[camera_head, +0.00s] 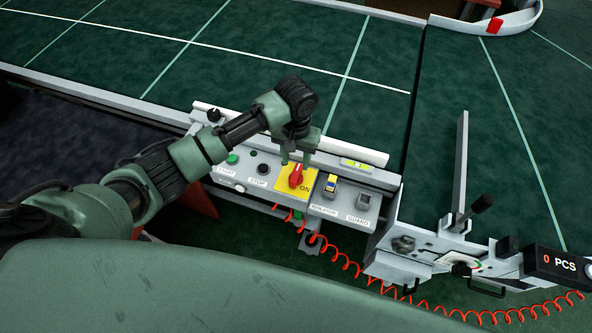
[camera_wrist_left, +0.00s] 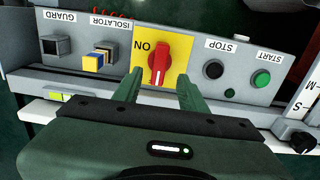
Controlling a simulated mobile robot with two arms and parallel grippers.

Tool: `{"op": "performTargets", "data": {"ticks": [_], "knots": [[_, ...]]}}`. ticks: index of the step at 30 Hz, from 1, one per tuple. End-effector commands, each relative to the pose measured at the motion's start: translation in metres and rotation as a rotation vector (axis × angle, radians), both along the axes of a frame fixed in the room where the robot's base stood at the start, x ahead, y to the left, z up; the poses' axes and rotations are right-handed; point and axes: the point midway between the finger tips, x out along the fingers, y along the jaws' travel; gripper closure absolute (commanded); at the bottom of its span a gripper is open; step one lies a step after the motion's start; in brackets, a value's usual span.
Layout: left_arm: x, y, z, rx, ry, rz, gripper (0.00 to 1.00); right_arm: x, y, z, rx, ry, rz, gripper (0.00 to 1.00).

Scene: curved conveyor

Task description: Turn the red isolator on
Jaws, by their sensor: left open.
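The red isolator knob (camera_head: 296,176) sits on a yellow plate (camera_head: 284,186) on the grey control panel, with "ON" printed beside it. In the left wrist view the panel appears upside down. There the red knob (camera_wrist_left: 158,60) has its grip bar upright in the picture, and "ON" is to its left on the yellow plate (camera_wrist_left: 176,42). My left gripper (camera_head: 299,160) is over the knob; in the wrist view its open fingers (camera_wrist_left: 160,88) are on either side of the knob's near end. Contact cannot be told. My right gripper is not in view.
The panel also holds a green start button (camera_head: 232,159), a black stop button (camera_head: 264,169), a blue-yellow block (camera_head: 330,188) above an "ISOLATOR" label, and a grey guard switch (camera_head: 363,201). A coiled red cable (camera_head: 345,260) hangs below. The green conveyor (camera_head: 375,105) lies behind.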

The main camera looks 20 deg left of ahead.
Motion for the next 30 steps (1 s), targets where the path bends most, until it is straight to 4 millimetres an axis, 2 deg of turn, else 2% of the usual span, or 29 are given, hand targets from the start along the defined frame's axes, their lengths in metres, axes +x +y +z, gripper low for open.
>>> {"op": "performTargets", "data": {"ticks": [6,12,23,27,30], "knots": [[-0.002,0.0,-0.037,0.0,0.004,-0.001,0.58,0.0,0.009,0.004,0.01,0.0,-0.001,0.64],[-0.001,0.0,-0.061,0.0,0.001,-0.002,0.58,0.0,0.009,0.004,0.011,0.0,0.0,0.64],[-0.001,-0.001,-0.067,-0.001,-0.001,-0.003,0.58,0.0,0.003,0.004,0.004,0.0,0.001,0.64],[-0.001,0.0,-0.067,-0.001,-0.001,-0.003,0.97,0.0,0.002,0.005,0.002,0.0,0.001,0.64],[-0.001,0.0,-0.067,-0.001,-0.001,-0.003,1.0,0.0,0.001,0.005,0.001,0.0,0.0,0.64]]}}
